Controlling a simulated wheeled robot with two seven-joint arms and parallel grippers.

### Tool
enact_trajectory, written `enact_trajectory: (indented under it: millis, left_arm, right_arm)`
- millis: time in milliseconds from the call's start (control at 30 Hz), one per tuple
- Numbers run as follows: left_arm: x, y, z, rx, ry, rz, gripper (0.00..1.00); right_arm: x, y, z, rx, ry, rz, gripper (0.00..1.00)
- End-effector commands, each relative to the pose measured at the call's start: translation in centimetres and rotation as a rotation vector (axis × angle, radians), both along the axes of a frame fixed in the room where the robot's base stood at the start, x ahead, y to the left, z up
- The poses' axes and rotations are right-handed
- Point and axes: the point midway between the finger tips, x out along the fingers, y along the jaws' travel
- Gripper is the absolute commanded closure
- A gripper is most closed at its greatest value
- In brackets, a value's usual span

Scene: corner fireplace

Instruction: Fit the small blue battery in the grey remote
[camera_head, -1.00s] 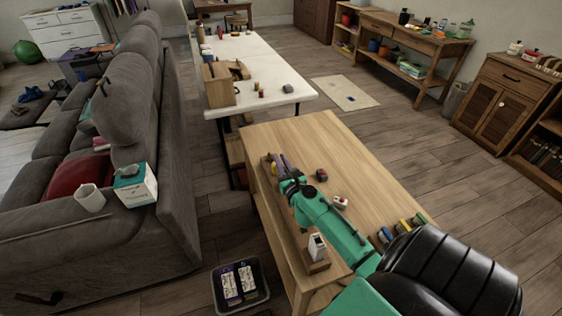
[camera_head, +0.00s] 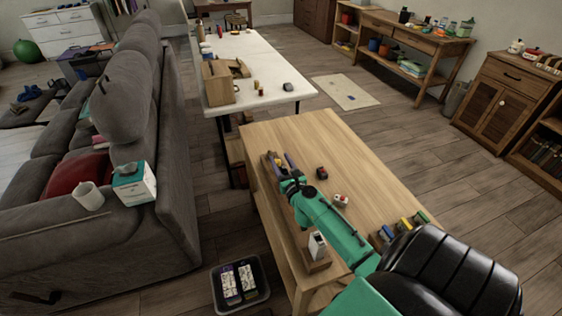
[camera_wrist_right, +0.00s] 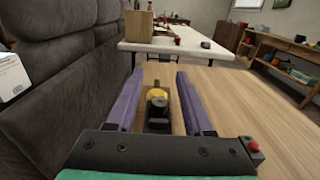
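My right gripper (camera_head: 283,162) is over the left edge of the wooden table. Its two purple fingers stand apart in the right wrist view (camera_wrist_right: 160,76). A small dark thing with a yellow round top (camera_wrist_right: 157,97) shows between the fingers, and I see no finger touching it. A small blue item (camera_head: 386,233) at the table's right edge may be the blue battery, but it is too small to be sure. A pale grey-white upright device (camera_head: 317,246) with a dark face stands on a wooden base at the near left. I cannot tell whether it is the remote. My left gripper is out of view.
Yellow (camera_head: 405,224) and green (camera_head: 422,217) items stand beside the blue one. A dark red-topped block (camera_head: 322,172) and a white-and-red item (camera_head: 340,200) lie on the wooden table (camera_head: 350,160). A bin (camera_head: 263,272) is on the floor. The far tabletop middle is clear.

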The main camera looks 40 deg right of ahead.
Motion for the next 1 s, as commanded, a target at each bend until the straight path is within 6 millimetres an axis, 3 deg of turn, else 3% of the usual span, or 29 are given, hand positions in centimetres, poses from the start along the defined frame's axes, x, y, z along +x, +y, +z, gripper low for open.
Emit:
enact_trajectory:
  millis: [133,233,600,800,1000]
  left_arm:
    - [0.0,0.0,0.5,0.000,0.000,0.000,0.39]
    - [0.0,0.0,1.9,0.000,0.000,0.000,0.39]
    - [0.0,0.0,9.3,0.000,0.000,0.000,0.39]
    - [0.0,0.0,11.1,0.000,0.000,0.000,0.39]
    - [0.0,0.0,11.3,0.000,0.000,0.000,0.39]
  right_arm:
    - [0.0,0.0,0.6,-0.001,-0.001,0.000,0.48]
    - [0.0,0.0,2.2,-0.003,-0.001,0.001,0.48]
    - [0.0,0.0,13.0,-0.005,0.001,0.003,0.48]
    - [0.0,0.0,18.1,-0.004,0.000,0.003,0.48]
    - [0.0,0.0,20.0,-0.002,0.002,0.001,0.48]
